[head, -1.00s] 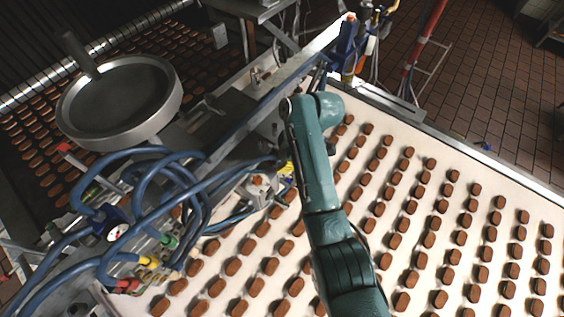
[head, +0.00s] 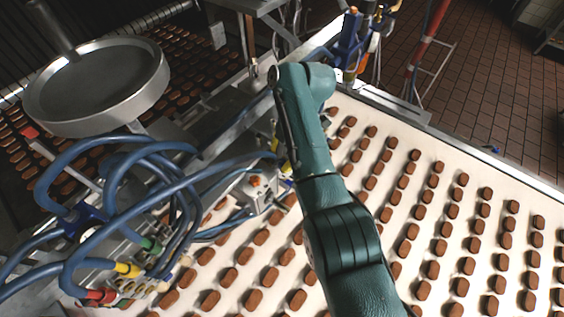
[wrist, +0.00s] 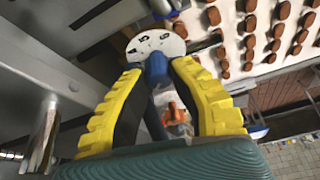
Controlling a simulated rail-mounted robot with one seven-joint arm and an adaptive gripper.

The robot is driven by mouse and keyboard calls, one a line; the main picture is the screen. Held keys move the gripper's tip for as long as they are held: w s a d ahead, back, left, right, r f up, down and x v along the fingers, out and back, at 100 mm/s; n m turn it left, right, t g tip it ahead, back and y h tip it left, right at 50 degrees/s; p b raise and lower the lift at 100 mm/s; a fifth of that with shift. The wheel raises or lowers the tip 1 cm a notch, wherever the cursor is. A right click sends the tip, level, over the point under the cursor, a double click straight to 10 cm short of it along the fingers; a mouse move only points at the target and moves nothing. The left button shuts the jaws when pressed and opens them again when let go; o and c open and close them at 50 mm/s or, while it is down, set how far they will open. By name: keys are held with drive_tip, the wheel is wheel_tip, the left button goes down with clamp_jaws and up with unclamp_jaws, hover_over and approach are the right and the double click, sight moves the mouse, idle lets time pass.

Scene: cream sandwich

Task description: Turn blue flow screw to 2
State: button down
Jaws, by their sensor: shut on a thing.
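The blue flow screw (wrist: 156,69) is a blue knob in the wrist view, in front of a round white dial (wrist: 150,46) with dark marks. I cannot read the marks surely or tell which one the screw points at. My gripper (wrist: 157,74) has two yellow ribbed fingers, shut on the blue screw from both sides. In the head view, my teal arm hides most of the gripper; only a bit of yellow finger (head: 286,166) shows beside a small pale valve block (head: 253,189).
Thick blue hoses (head: 150,165) loop left of my arm. A round metal pan (head: 100,88) stands at upper left. A white conveyor (head: 395,288) with rows of brown biscuits lies below and to the right. A metal rail (head: 480,165) borders it.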

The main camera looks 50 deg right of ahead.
drive_tip(key=shift+f, duration=0.15)
drive_tip(key=c, duration=0.9)
unclamp_jaws()
drive_tip(key=shift+a, duration=0.1)
drive_tip(key=shift+r, duration=0.2)
